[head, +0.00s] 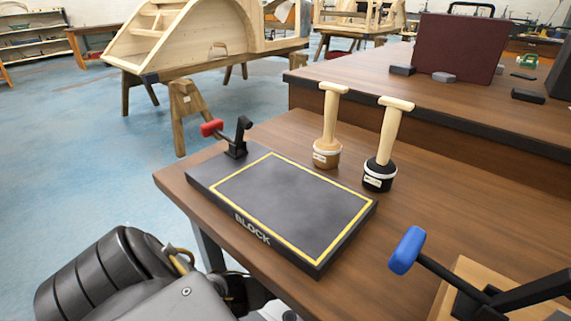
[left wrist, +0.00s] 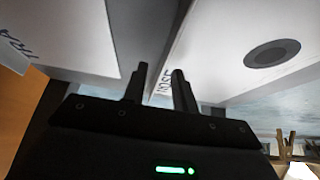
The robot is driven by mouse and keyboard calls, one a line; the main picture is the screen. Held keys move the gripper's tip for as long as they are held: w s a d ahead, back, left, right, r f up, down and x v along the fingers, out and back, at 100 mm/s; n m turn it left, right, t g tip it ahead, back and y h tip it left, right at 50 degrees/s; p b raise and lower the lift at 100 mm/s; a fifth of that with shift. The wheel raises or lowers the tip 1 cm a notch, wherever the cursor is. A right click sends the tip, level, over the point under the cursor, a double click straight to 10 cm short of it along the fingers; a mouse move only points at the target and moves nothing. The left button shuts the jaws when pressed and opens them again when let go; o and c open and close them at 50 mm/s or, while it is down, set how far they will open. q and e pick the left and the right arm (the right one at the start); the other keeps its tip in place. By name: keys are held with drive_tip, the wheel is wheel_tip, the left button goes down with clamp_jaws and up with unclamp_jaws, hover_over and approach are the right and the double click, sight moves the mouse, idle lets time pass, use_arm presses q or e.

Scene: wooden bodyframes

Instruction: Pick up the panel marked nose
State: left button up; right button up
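The panel marked NOSE (left wrist: 222,40) is a pale board in the left wrist view, with a dark round spot on its face. Its lettering runs along the edge near my fingers. My left gripper (left wrist: 158,82) has its two dark fingers apart, with the lettered edge showing between them. I cannot tell whether either finger touches the panel. The NOSE panel is not visible in the head view. In that view part of my own arm fills the lower left, and no gripper fingers are clear. My right gripper is not in view.
Another pale lettered panel (left wrist: 70,30) is left of my fingers in the wrist view. The head view shows a wooden table (head: 460,205) with a black BLOCK board (head: 285,205), a red-handled clamp (head: 235,140), two wooden-handled tools (head: 328,130) (head: 385,150) and a blue-handled clamp (head: 407,250).

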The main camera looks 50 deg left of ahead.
use_arm(q)
drive_tip(key=shift+c, duration=0.2)
clamp_jaws()
drive_tip(key=shift+r, duration=0.1)
